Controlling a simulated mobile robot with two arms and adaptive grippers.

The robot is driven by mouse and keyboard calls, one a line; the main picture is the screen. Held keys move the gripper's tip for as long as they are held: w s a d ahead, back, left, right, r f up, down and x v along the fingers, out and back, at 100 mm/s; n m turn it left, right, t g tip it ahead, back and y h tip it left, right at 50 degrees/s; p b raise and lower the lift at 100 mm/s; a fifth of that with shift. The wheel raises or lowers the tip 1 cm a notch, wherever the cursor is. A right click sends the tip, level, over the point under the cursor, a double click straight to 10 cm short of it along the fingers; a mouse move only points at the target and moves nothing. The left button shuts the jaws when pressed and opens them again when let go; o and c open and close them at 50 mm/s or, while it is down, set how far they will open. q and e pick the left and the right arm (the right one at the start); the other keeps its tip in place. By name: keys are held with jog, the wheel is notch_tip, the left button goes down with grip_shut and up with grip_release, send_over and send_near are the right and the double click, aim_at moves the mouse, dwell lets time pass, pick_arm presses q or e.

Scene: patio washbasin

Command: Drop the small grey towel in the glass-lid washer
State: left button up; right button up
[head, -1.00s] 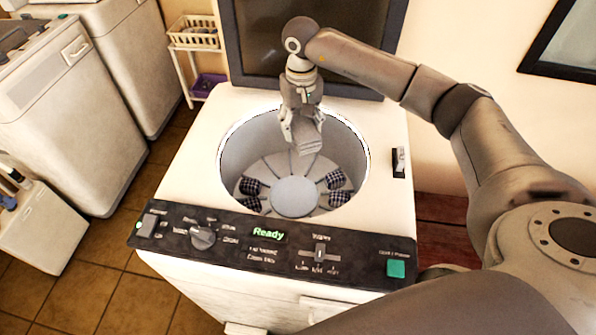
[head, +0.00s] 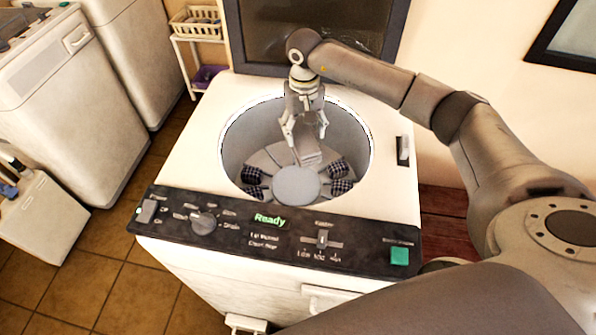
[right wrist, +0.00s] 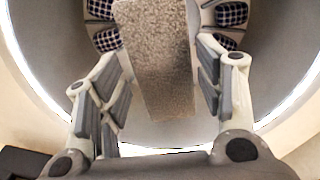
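The glass-lid washer (head: 190,150) stands open, its dark glass lid (head: 320,28) raised at the back. My right gripper (head: 306,138) points down into the round drum, its fingers spread apart. The small grey towel (head: 308,156) is a flat grey strip just below the fingertips, inside the drum opening. In the right wrist view the towel (right wrist: 155,70) shows between the open fingers, which do not appear to grip it. I cannot tell whether it rests on the drum bottom. My left gripper is not in view.
Several dark checked patches (head: 340,187) show around the grey central disc (head: 296,186) in the drum. The control panel (head: 270,235) reads "Ready". Other white machines (head: 60,100) stand at the left, with a small shelf and basket (head: 196,22) behind. Tiled floor lies between.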

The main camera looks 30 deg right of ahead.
jog(key=shift+o, duration=1.1)
notch_tip(320, 180, up, 12)
